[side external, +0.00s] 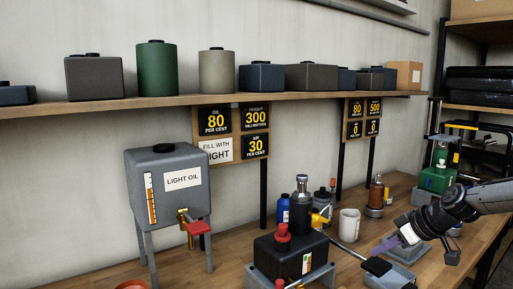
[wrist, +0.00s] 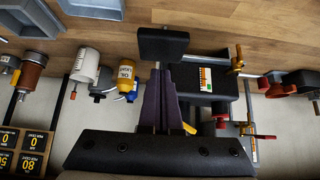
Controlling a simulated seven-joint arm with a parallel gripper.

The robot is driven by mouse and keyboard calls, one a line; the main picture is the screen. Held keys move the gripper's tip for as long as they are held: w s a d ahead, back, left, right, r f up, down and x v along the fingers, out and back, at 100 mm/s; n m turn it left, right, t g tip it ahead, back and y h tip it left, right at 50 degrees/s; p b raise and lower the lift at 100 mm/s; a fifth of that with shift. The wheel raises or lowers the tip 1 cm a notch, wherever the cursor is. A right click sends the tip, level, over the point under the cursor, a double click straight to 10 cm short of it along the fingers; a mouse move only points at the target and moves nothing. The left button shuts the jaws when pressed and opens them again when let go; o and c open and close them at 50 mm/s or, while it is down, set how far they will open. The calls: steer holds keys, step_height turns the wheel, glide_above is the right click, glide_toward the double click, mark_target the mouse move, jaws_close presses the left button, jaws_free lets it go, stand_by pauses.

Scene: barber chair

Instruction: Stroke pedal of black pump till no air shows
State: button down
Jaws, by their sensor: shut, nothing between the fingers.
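The black pump (side external: 290,252) stands at the front of the bench with a red cap, a dark cylinder on top and a sight gauge (side external: 307,263). Its dark pedal pad (side external: 378,267) sits at the end of a lever on the right. In the wrist view the pump body (wrist: 188,79) and pedal pad (wrist: 163,43) lie beyond my fingers. My gripper (side external: 376,250) has purple fingers, shut and empty, just above the pedal in the side view; contact cannot be told. The board's air sign (side external: 256,146) reads 30 per cent, and its oil sign (side external: 214,121) 80.
A grey light oil tank (side external: 166,214) with a red-handled tap stands left. A blue bottle (side external: 283,208), a white mug (side external: 349,224) and an amber oiler (side external: 376,193) stand behind the lever. A green pump (side external: 437,178) is behind my arm. A shelf of canisters runs above.

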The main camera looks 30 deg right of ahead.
steer(key=shift+f, duration=1.25)
steer(key=shift+w+f, duration=0.15)
steer(key=shift+f, duration=1.1)
steer(key=shift+w+f, duration=0.15)
steer(key=shift+f, duration=1.1)
steer(key=shift+s+r, duration=0.2)
steer(key=shift+r, duration=1.25)
steer(key=shift+s+r, duration=0.2)
steer(key=shift+r, duration=1.2)
steer(key=f, duration=0.5)
steer(key=shift+w+f, duration=0.35)
steer(key=shift+s+r, duration=0.2)
steer(key=shift+r, duration=1.2)
steer(key=shift+s+r, duration=0.15)
steer(key=shift+r, duration=1.2)
